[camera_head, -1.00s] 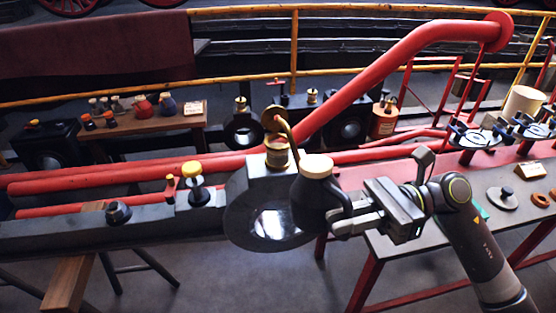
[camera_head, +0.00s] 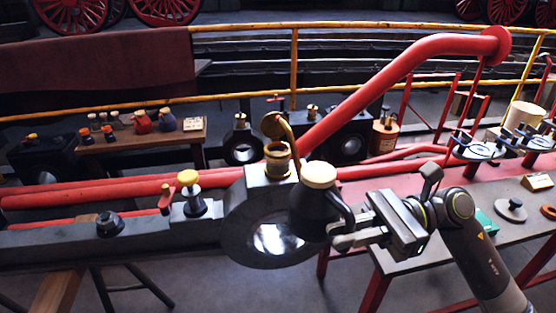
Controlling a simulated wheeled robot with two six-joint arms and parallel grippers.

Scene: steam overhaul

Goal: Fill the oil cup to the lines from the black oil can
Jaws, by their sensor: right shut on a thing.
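The black oil can (camera_head: 315,208) has a cream top and a thin brass spout. My right gripper (camera_head: 345,238) is shut on its handle and holds it upright. The oil cup (camera_head: 278,160) is a glass and brass cup on the dark block of the rod's big end. Its round brass lid (camera_head: 273,124) stands open. The can is just right of the cup, and its spout rises beside the cup's rim and the lid. I cannot tell whether the tip is over the opening. The cup's lines and oil level are too small to read. My left gripper is out of view.
The grey rod (camera_head: 60,248) runs left from the cup, with a yellow-topped fitting (camera_head: 190,190) on it. A long red pipe (camera_head: 400,75) slants behind the can. A red-edged bench (camera_head: 450,240) stands at right. A wooden bench (camera_head: 150,140) with small bottles is behind.

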